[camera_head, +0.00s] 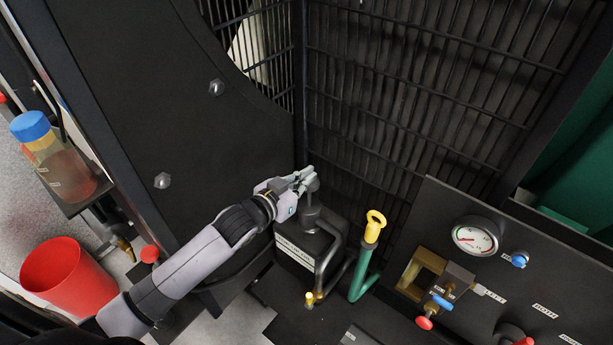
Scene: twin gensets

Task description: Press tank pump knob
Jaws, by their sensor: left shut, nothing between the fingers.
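The tank pump is a small dark box (297,257) with a pale label on its front, standing at the foot of the black grille. A dark knob (313,185) sits on a short stem on top of it. My left gripper (306,178) is shut and empty, with its fingertips at the knob's top. The fingers partly cover the knob, and I cannot tell whether they touch it. My right gripper is not in view.
A panel with a round gauge (475,238) and valves is at the right. A red bucket (66,277) and a blue-capped bottle (52,155) are at the left.

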